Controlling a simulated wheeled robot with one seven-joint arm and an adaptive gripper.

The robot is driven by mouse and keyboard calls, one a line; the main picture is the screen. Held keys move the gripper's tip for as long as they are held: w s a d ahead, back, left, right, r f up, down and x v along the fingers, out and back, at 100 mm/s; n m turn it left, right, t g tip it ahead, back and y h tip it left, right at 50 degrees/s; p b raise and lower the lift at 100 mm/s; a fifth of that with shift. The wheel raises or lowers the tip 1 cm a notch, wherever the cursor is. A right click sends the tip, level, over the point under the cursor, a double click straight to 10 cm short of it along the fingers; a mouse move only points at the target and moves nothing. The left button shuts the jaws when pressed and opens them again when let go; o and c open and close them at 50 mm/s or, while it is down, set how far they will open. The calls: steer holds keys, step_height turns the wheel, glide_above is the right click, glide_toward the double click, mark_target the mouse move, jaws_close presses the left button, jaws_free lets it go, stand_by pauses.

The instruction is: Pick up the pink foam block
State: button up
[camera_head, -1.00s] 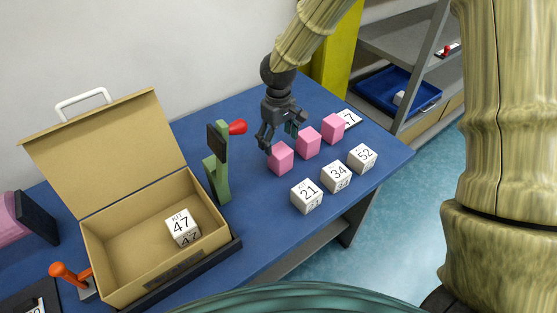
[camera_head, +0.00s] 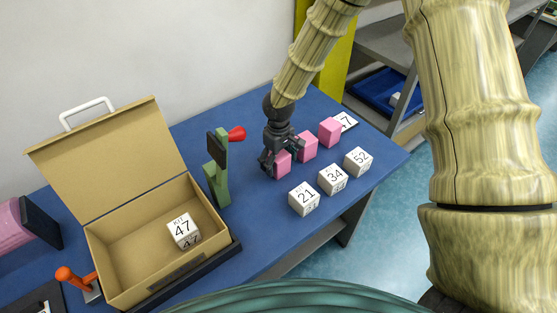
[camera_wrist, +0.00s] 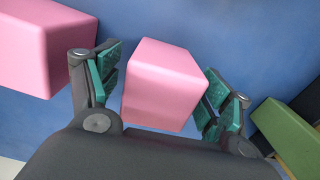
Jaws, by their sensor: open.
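Three pink foam blocks stand in a row on the blue table. The nearest pink foam block (camera_head: 283,165) is the one at my gripper (camera_head: 275,167). In the wrist view this pink block (camera_wrist: 160,85) sits between the open fingers of my gripper (camera_wrist: 162,97), with a gap on each side. The middle pink block (camera_head: 307,146) is beside it and also shows at the upper left of the wrist view (camera_wrist: 40,45).
White numbered cubes (camera_head: 332,179) stand in a row in front of the pink blocks. A green clamp-like stand with a red knob (camera_head: 219,178) is left of my gripper. An open cardboard box (camera_head: 120,262) holds a white cube marked 47 (camera_head: 183,230). The blue table (camera_head: 260,235) is bare between them.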

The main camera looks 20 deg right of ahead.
steer(key=shift+f+p, duration=0.3)
steer(key=shift+f, duration=1)
steer(key=c, duration=0.8)
